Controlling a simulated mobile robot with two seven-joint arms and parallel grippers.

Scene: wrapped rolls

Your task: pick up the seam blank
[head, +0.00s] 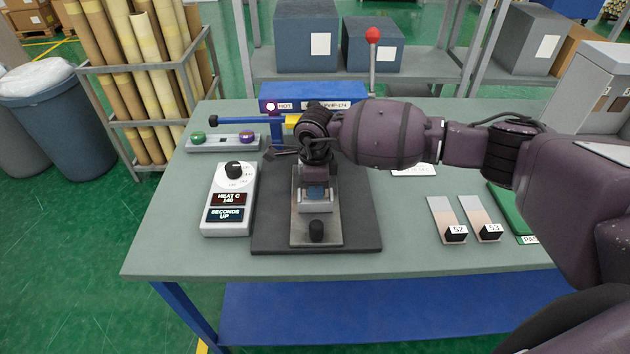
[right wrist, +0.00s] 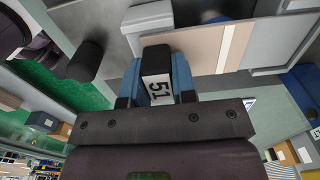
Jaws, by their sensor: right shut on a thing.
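My right gripper (head: 317,191) is over the metal plate (head: 303,232) with a black knob at the front of the sealer. In the head view the arm and gripper hide most of this blank. I cannot tell whether it touches the plate. My left gripper is not in view.
A control box (head: 230,218) with a dial and displays stands left of the dark mat (head: 362,235). Behind are a blue sealer unit (head: 345,92), a red-knobbed lever (head: 372,36) and a two-button bar (head: 222,142). A green pad (head: 508,207) lies at the right. The bench's front left is clear.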

